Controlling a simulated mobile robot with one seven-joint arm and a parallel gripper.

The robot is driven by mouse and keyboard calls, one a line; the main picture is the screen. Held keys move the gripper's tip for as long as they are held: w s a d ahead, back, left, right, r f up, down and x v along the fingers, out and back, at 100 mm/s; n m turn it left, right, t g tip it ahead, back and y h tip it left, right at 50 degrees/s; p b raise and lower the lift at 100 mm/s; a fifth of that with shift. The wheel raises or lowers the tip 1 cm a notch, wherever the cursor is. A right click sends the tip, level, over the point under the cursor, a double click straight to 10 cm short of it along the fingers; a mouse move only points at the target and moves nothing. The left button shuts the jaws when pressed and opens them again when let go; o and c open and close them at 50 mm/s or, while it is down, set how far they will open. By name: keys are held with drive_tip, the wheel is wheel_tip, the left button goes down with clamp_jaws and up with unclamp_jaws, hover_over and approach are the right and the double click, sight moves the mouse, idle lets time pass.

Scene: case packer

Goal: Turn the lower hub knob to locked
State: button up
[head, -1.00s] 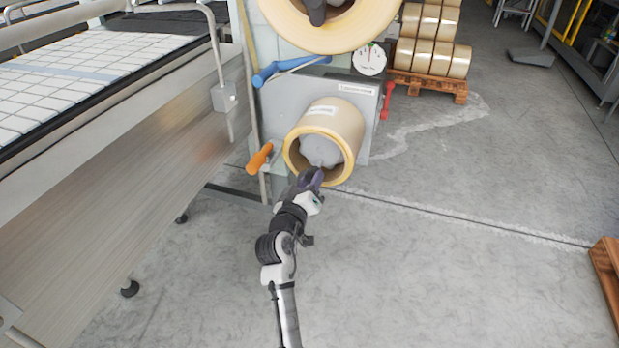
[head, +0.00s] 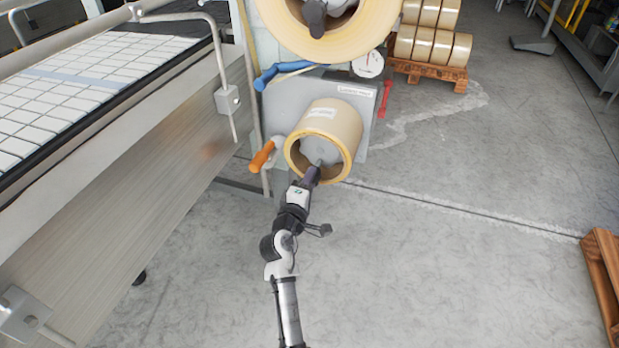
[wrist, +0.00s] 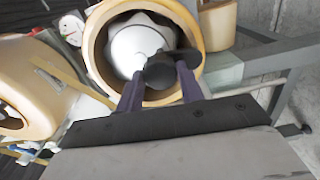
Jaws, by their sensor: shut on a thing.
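The lower tape roll (head: 336,125) is a tan cylinder on the front of the grey machine box, with its open end toward me. A light grey hub (head: 318,150) sits inside its ring; it also shows in the wrist view (wrist: 132,45). The dark lower hub knob (wrist: 160,72) stands out from the hub, between the two purple fingers. My gripper (head: 315,170) reaches the roll's opening from below, and its jaws (wrist: 160,85) are shut on the knob. The fingers hide part of the knob, and I cannot read any locked mark.
A larger upper roll (head: 375,25) hangs above. A blue handle (head: 275,74), an orange handle (head: 262,156) and a red handle (head: 384,98) surround the lower roll. The conveyor side (head: 130,180) stands at left. A wooden pallet (head: 603,270) lies at right; the floor between is clear.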

drive_tip(key=shift+n, duration=0.5)
drive_tip(key=o, duration=1)
drive_tip(key=b+v, duration=0.3)
drive_tip(key=v, duration=1.1)
drive_tip(key=shift+w, duration=0.1)
